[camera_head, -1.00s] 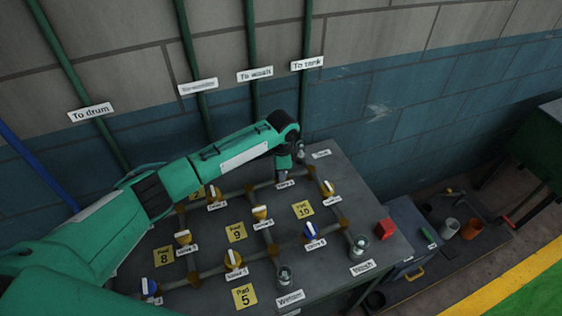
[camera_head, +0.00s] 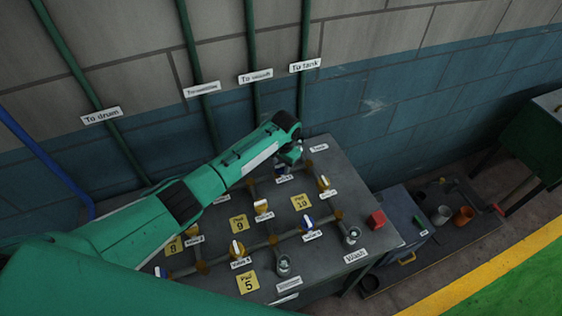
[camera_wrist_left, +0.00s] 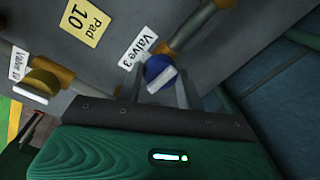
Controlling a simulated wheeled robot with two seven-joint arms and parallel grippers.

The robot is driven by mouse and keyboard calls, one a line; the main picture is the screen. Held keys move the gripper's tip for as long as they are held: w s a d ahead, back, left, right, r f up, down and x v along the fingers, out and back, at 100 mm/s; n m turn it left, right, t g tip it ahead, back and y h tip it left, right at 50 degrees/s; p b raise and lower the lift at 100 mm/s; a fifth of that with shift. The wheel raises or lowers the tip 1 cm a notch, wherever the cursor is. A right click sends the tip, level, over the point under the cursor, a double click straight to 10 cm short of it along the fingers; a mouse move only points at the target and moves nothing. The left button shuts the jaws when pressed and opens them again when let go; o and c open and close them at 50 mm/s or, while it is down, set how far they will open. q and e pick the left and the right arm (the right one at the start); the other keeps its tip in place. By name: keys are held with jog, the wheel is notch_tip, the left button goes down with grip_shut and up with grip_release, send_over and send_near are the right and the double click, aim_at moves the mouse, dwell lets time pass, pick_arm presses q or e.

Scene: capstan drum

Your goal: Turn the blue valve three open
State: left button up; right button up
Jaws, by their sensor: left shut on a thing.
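The blue valve three (camera_wrist_left: 158,68) shows in the left wrist view beside its white "Valve 3" label (camera_wrist_left: 138,47). It has a round blue knob with a white bar handle across it. My left gripper (camera_wrist_left: 164,88) is at this valve, with its dark fingers on either side of the handle and shut on it. In the head view my left gripper (camera_head: 287,162) reaches down to the back of the bench and hides most of the valve. My right gripper is not in view.
The grey bench (camera_head: 340,178) carries pipes and several yellow-based valves. Another blue valve (camera_head: 307,222) stands towards the front. A red block (camera_head: 376,220) lies at the right edge. Green pipes (camera_head: 250,60) run up the wall behind.

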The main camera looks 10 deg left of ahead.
pick_arm(q)
jog(key=shift+n, duration=0.4)
jog(key=o, duration=1)
jog(key=shift+r, duration=0.15)
jog(key=shift+r, duration=0.3)
notch_tip(320, 180, up, 13)
jog(key=d+b, duration=0.1)
jog(key=b, duration=0.2)
jog(key=shift+s+b, duration=0.15)
jog(key=shift+b, duration=0.15)
